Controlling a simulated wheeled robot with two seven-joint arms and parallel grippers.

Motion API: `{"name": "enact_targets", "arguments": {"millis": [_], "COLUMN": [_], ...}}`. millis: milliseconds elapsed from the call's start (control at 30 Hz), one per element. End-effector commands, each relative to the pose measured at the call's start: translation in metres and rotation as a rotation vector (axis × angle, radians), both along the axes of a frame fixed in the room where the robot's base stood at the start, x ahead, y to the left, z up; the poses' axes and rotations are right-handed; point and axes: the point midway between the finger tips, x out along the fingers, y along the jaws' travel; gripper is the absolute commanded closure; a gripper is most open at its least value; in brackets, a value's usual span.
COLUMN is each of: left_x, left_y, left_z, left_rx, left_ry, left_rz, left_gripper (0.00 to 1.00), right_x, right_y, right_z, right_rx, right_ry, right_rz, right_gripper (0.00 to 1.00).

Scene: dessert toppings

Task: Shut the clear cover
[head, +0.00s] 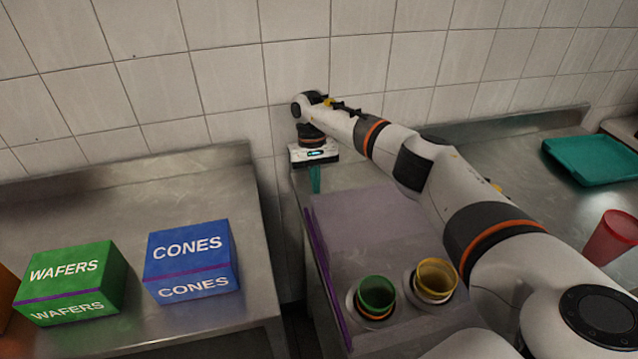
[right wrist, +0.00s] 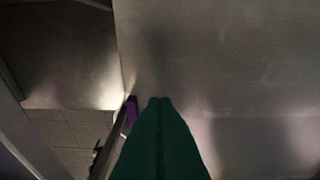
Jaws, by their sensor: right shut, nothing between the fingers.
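The clear cover (head: 365,235) shows in the head view as a pale, purple-tinted panel in the middle, with a purple strip (head: 327,275) along its left side. I cannot tell its exact tilt. My right gripper (head: 315,188) is at the panel's far left corner, fingers pointing down, shut and empty. I cannot tell whether it touches the cover. In the right wrist view the shut green fingers (right wrist: 159,101) show above bare metal, with the end of a purple strip (right wrist: 131,108) just left of them. My left gripper is not in view.
Green cups (head: 376,293) and yellow cups (head: 436,277) stand in holders at the panel's near end. A blue CONES box (head: 192,260) and a green WAFERS box (head: 70,282) sit on the left counter. A teal tray (head: 592,160) and a red cup (head: 611,239) are at right. A tiled wall (head: 220,60) closes the back.

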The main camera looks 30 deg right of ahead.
Motion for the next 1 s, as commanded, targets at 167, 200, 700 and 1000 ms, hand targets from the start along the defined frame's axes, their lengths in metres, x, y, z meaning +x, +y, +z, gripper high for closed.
{"name": "enact_targets", "arguments": {"millis": [167,200,700,1000], "left_x": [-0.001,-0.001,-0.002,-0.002], "left_y": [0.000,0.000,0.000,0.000], "left_z": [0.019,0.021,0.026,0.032], "left_rx": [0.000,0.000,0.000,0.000], "left_ry": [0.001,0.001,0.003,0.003], "left_rz": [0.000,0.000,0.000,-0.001], "left_gripper": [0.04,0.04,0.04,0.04], "right_x": [-0.017,-0.020,-0.030,-0.041], "right_y": [0.004,0.005,0.009,0.011], "right_z": [0.005,0.004,0.001,0.003], "right_rx": [-0.001,-0.001,0.000,-0.001], "right_ry": [0.001,0.000,-0.001,0.000], "right_rz": [0.000,0.001,-0.002,0.000], "right_gripper": [1.00,1.00,1.00,1.00]}}
